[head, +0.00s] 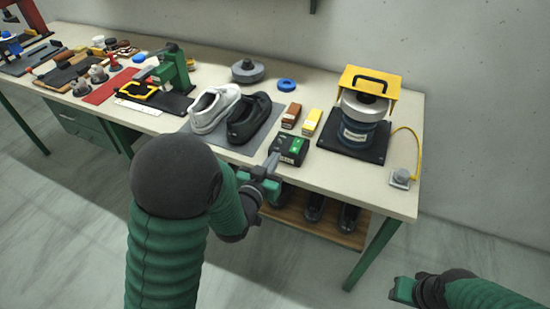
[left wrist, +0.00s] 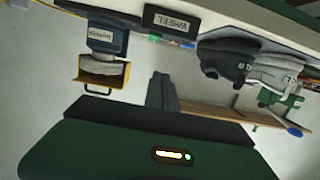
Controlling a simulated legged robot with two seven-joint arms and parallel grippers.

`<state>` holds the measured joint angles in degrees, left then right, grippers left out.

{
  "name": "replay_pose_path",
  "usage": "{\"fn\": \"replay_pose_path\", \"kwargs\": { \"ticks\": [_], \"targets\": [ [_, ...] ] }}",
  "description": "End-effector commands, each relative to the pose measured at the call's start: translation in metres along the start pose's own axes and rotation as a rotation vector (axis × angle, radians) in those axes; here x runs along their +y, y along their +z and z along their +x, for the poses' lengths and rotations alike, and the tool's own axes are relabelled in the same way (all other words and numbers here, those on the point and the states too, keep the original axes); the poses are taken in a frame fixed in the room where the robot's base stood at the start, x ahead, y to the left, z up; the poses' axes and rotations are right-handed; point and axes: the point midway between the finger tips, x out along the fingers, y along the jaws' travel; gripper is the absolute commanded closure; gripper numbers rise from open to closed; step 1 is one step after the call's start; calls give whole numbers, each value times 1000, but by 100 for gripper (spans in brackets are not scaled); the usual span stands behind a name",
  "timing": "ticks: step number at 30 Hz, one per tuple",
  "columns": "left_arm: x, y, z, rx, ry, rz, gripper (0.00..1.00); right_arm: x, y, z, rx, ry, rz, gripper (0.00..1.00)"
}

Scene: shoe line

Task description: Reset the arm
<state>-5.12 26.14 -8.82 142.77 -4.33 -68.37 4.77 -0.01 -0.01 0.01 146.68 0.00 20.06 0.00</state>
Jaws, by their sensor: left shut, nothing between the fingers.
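My left arm comes in from the left and bends at the table's front edge.
A white shoe (head: 210,112) and a black shoe (head: 246,120) stand on a grey mat (head: 228,142). A blue canister (head: 362,137) under a yellow bracket (head: 391,100) stands at right. Tools crowd the table's left. Dark shoes (head: 314,210) sit on a lower shelf. Floor in front is clear.

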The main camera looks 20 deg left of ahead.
Motion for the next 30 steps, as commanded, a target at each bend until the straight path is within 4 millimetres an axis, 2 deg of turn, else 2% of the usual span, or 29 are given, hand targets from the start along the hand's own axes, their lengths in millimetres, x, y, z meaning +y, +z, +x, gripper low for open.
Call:
{"fn": "replay_pose_path", "kwargs": {
  "ticks": [8,11,13,16,18,21,24,27,30],
  "targets": [
    [0,1,0,-11,-1,-1,100,0,0,-1,0,0,0,64],
    [-2,8,-5,-101,-12,-5,100,0,-1,-5,0,0,0,64],
    [-1,21,-16,-234,-21,-10,100,0,-2,-11,0,0,0,64],
    [0,46,-49,-489,-31,-16,100,0,-5,-20,0,0,0,64],
    [4,63,-83,-676,-29,-16,100,0,-6,-25,0,0,0,64],
    [9,79,-134,-906,-22,-14,100,0,-7,-30,0,0,0,64],
    [13,86,-174,-1064,-13,-11,100,0,-8,-33,0,0,0,64],
    [15,90,-194,-1142,-7,-7,100,0,-8,-34,0,0,0,64],
    [15,91,-198,-1158,-7,-7,100,0,-8,-33,0,0,0,64]
  ]
}}
